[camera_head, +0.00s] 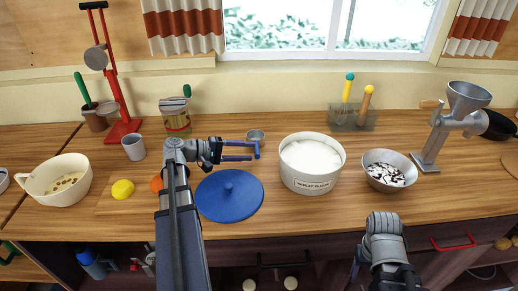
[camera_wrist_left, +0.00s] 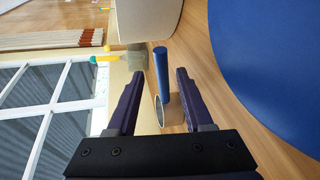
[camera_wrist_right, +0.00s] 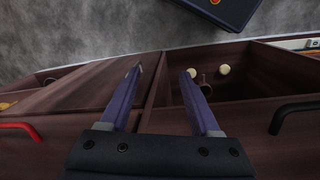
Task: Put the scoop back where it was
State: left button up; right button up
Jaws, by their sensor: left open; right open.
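The scoop has a small metal cup (camera_head: 256,135) and a blue handle (camera_wrist_left: 160,72). It is on the counter behind the blue lid (camera_head: 229,196), left of the white flour tub (camera_head: 312,180). My left gripper (camera_head: 256,150) is open beside the scoop. The tub is uncovered and full of white flour. My right gripper (camera_wrist_right: 163,70) is open and empty, in front of the drawers below the counter edge.
A metal bowl (camera_head: 370,176) with black and white bits stands right of the tub. A grinder (camera_head: 440,135), a holder with brushes (camera_head: 352,119), a jar (camera_head: 175,118), a grey cup (camera_head: 134,148), a yellow ball (camera_head: 122,189) and a cream pot (camera_head: 65,190) crowd the counter.

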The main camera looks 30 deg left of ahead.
pick_arm(q)
jog(key=shift+p+v, duration=0.45)
jog(key=shift+v, duration=2.15)
